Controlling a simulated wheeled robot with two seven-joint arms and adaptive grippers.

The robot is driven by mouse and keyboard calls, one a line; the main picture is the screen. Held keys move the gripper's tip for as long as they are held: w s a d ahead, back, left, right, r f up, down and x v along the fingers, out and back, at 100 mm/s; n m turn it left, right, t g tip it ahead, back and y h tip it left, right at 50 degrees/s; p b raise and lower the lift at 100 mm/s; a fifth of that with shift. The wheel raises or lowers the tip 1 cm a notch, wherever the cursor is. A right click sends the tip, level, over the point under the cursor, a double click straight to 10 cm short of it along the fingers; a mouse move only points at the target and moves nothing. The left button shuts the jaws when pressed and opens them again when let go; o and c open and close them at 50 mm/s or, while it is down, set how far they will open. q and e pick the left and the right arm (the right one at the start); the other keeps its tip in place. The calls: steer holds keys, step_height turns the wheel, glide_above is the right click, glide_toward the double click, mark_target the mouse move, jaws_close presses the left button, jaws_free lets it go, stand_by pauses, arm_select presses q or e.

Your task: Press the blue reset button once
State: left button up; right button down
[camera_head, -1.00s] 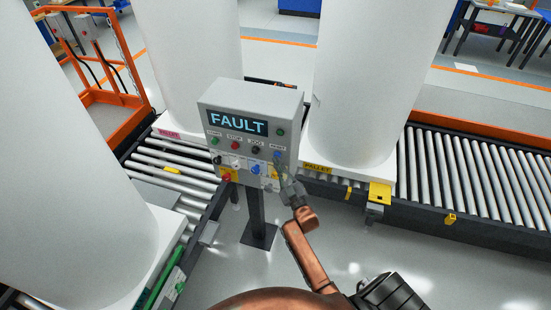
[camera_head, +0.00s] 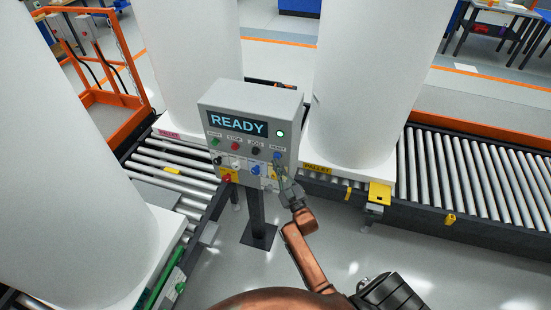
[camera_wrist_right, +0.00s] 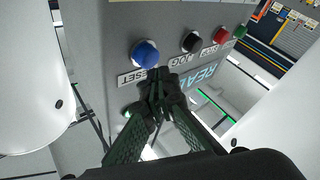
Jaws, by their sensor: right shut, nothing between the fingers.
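The blue reset button (camera_head: 277,156) sits at the right end of the upper button row on the grey control box (camera_head: 250,99). The box's display (camera_head: 238,123) reads READY and a green lamp (camera_head: 281,133) beside it is lit. My right gripper (camera_head: 281,174) is shut and empty, just below and in front of the reset button. In the right wrist view the blue button (camera_wrist_right: 145,53) with its RESET label is clear of the shut fingertips (camera_wrist_right: 160,88), with a small gap between them. My left gripper is not in view.
Green, red and black buttons (camera_head: 256,151) share the upper row; switches and a red knob (camera_head: 227,177) sit below. Roller conveyors (camera_head: 470,175) and large white cylinders (camera_head: 365,80) stand around the box. Open floor (camera_head: 430,250) lies at the lower right.

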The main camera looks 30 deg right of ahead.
steer(key=shift+s+a, duration=0.1)
steer(key=shift+a, duration=0.05)
steer(key=s+a+p, duration=0.1)
steer(key=s+a, duration=0.1)
steer(key=s+a+p, duration=0.1)
steer(key=a, duration=0.1)
steer(key=shift+s+a, duration=0.2)
steer(key=shift+s, duration=0.2)
stand_by(0.9)
